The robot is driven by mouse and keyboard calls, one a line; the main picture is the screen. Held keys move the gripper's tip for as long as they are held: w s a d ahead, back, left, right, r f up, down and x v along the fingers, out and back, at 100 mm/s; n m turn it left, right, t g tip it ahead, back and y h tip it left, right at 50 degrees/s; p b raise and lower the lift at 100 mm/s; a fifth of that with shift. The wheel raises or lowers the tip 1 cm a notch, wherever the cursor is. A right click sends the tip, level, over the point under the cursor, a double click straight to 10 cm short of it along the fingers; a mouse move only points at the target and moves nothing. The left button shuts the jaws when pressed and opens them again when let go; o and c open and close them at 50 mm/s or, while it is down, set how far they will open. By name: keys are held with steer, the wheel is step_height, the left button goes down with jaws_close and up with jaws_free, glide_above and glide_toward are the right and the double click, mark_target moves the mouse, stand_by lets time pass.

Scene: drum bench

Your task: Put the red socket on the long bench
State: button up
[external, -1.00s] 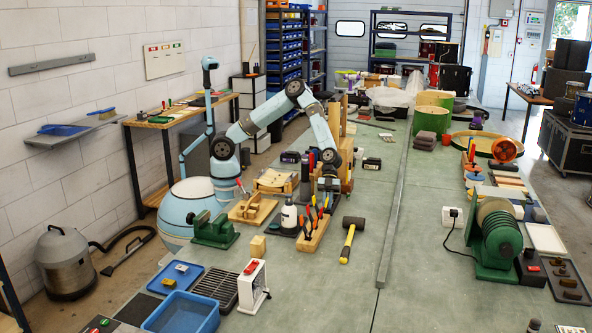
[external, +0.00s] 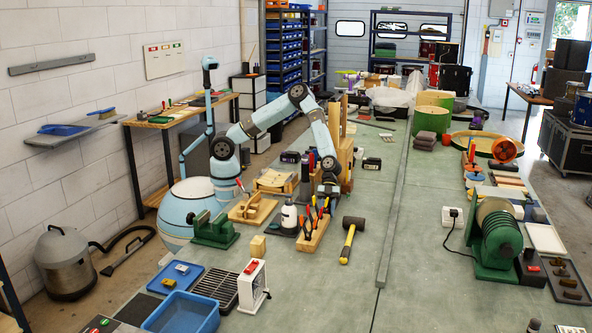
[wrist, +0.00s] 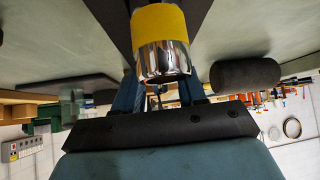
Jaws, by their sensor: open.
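My gripper (external: 327,192) is low over the bench, just behind the wooden tool rack, with its lower end partly hidden. In the wrist view my gripper (wrist: 160,95) is open, with a chrome cylinder with a yellow band (wrist: 162,58) at its fingers. The cylinder looks like a socket, but its band is yellow, not red; I cannot tell whether the fingers touch it. I cannot make out a red socket in either view. The long bench (external: 335,285) has a grey-green top and runs away from the camera.
A mallet (external: 350,240) lies to the right. A long grey bar (external: 393,220) runs along the bench. Bare top lies between mallet and bar.

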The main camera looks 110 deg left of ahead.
steer(key=shift+v, duration=3.85)
steer(key=shift+o, duration=0.2)
